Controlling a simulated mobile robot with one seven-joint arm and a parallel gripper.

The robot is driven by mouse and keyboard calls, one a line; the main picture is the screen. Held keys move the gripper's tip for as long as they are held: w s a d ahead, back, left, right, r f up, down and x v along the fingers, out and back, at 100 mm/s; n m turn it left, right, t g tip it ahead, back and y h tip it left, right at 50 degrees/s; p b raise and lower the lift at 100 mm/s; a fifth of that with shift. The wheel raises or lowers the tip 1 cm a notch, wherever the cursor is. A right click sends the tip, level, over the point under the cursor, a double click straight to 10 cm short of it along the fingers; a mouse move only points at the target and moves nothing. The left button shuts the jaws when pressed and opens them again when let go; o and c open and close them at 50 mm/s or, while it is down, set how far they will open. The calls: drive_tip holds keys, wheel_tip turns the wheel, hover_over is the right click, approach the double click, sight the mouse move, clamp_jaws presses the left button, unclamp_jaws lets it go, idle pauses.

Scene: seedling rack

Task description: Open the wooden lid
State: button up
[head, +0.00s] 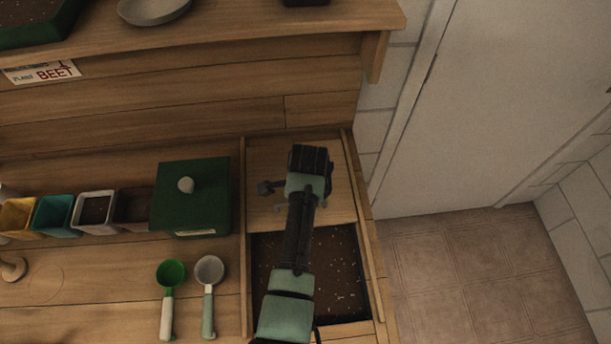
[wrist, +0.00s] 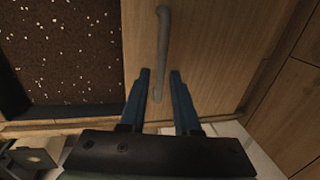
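The wooden lid (head: 265,160) is a flat light-wood panel at the back of the bench's right-hand bin. The front of the bin is uncovered and shows dark speckled soil (head: 335,275). In the wrist view the lid (wrist: 215,40) lies right of the soil (wrist: 65,50) and carries a grey bar handle (wrist: 163,35). My gripper (wrist: 159,73) is open, with one finger to each side of the handle's near end and gaps visible on both sides. In the head view my arm hides part of the lid and the fingertips.
A dark green box (head: 190,215) with a round knob stands left of the bin. Two scoops, green (head: 170,272) and grey (head: 209,268), lie in front of it. Several small pots (head: 95,210) line the left. A shelf (head: 300,20) overhangs the back. A white door (head: 480,110) is at right.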

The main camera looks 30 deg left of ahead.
drive_tip(key=shift+o, duration=0.7)
drive_tip(key=shift+r, duration=0.1)
wheel_tip(320, 180, up, 12)
drive_tip(key=s+d, duration=0.1)
drive_tip(key=s, duration=0.1)
drive_tip(key=shift+d+r+b, duration=0.25)
drive_tip(key=shift+b, duration=0.1)
drive_tip(key=w+d+r+n+t+y, duration=0.15)
drive_tip(key=w+r+t, duration=0.3)
drive_tip(key=r, duration=0.45)
drive_tip(key=w+d+r+n+t, duration=0.2)
drive_tip(key=w+r+t, duration=0.2)
drive_tip(key=w+r, duration=0.3)
drive_tip(key=d+r+n+t, duration=0.2)
drive_tip(key=d+r+t, duration=0.1)
drive_tip(key=r, duration=0.7)
drive_tip(key=d+r+n+t, duration=0.15)
drive_tip(key=r+t, duration=0.25)
drive_tip(key=r, duration=0.6)
drive_tip(key=s+d+r+n+t+h, duration=0.1)
drive_tip(key=s+d+r+t, duration=0.3)
drive_tip(key=s+r, duration=0.4)
drive_tip(key=s+d+r+n+t+h, duration=0.1)
drive_tip(key=s+d+r+n+t, duration=0.2)
drive_tip(key=r, duration=1)
drive_tip(key=s+d+t, duration=0.1)
drive_tip(key=s+t, duration=0.2)
drive_tip(key=s, duration=0.2)
drive_tip(key=shift+r+h, duration=0.35)
drive_tip(key=shift+r, duration=0.05)
